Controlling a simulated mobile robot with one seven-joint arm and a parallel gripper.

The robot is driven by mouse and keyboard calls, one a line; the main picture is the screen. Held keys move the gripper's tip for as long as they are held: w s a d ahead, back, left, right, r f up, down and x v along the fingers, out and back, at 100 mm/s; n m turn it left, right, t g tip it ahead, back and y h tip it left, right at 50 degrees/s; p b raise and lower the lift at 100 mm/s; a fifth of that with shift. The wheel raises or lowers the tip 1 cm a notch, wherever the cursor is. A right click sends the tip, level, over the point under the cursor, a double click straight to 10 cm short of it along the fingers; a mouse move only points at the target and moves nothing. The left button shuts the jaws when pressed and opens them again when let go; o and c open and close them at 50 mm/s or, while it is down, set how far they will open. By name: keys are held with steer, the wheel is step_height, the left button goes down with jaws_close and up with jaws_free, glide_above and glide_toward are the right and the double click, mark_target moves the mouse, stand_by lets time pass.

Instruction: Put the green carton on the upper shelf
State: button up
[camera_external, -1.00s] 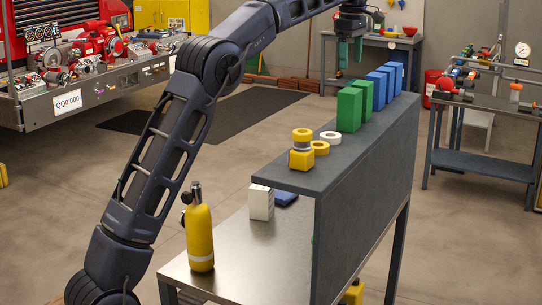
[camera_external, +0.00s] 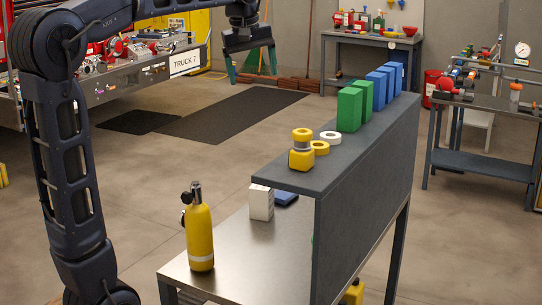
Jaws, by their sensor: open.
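Two green cartons stand upright side by side on the dark upper shelf (camera_external: 275,176). The nearer green carton (camera_external: 349,110) partly hides the farther green carton (camera_external: 366,98). My gripper (camera_external: 252,76) is in the air to the left of the shelf, well apart from the cartons. Its two green fingers are spread wide and nothing shows between them.
Several blue cartons (camera_external: 377,92) stand behind the green ones. A yellow item (camera_external: 301,160), yellow roll (camera_external: 320,148) and white roll (camera_external: 331,137) sit nearer. On the metal table below are a yellow cylinder (camera_external: 200,235), white box (camera_external: 261,203) and blue item (camera_external: 286,197).

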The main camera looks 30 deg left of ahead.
steer(key=s+a+f+m, duration=0.2)
steer(key=s+f+m, duration=0.1)
steer(key=s+f, duration=0.4)
steer(key=s+a+f+m+t, duration=0.1)
steer(key=s+a+f+m, duration=0.1)
steer(key=s+f, duration=0.5)
steer(key=s+a+f+m+t, duration=0.1)
steer(key=s+a+f+m, duration=0.1)
steer(key=s+f, duration=0.5)
steer(key=s+m, duration=0.1)
steer(key=s, duration=0.5)
steer(key=shift+s+a+f+m, duration=0.15)
steer(key=shift+a+f+m, duration=0.15)
steer(key=shift+m, duration=0.1)
